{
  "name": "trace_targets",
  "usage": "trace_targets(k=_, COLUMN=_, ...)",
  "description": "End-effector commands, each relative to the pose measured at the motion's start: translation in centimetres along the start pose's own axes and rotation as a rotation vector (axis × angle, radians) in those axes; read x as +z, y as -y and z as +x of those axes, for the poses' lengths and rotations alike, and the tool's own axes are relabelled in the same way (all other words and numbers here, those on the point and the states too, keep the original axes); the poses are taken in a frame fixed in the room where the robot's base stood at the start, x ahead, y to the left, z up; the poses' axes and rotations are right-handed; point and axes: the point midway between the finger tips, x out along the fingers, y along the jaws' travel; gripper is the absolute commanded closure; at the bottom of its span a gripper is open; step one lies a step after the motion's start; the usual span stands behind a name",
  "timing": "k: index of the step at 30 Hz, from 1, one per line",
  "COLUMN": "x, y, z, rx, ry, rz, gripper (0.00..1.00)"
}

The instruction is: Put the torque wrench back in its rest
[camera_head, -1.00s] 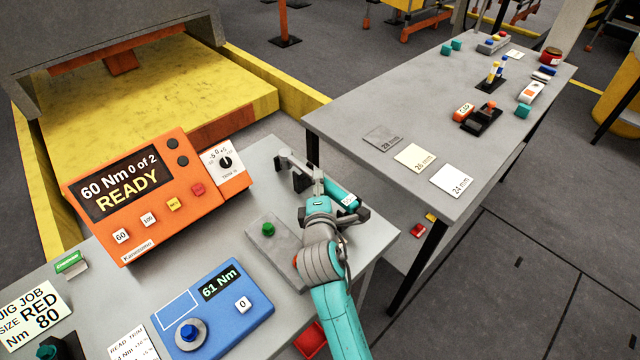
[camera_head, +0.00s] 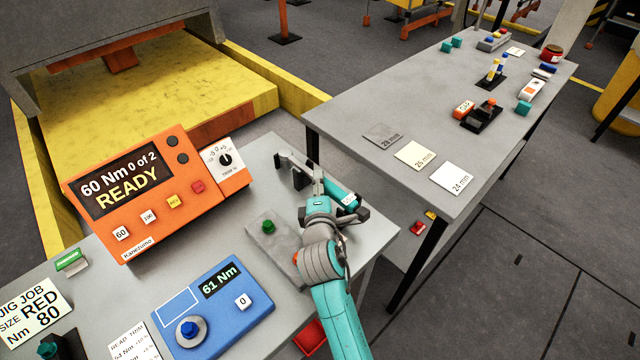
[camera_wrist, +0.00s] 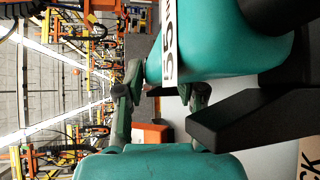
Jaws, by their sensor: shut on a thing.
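The torque wrench (camera_head: 341,194) shows as a teal body with a white label, at the right end of the near bench. In the wrist view its teal body (camera_wrist: 225,45) fills the upper right, with the label on it. My gripper (camera_head: 322,206) is shut on it, and its dark fingers (camera_wrist: 160,92) show close against the teal body. A dark grey bracket (camera_head: 284,160), which looks like the rest, stands at the bench's far corner, just beyond the gripper. A black arm-like part (camera_wrist: 245,120) lies beside the wrench. Whether the wrench touches the bracket is hidden.
An orange controller (camera_head: 140,190) reading "60 Nm 0 of 2 READY" stands left. A blue tester (camera_head: 225,305) reading "61 Nm" and a grey box with a green button (camera_head: 268,227) are near my arm. A second grey table (camera_head: 430,110) stands right across a gap.

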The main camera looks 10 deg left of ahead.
Motion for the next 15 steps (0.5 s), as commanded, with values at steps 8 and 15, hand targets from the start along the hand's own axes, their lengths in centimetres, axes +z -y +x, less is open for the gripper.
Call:
trace_targets(k=8, x=-0.06, y=0.25, z=0.05, rx=0.004, ry=0.000, rz=0.000, gripper=1.00)
trace_targets(k=15, x=-0.09, y=0.37, z=0.08, rx=0.004, ry=0.000, rz=0.000, gripper=1.00)
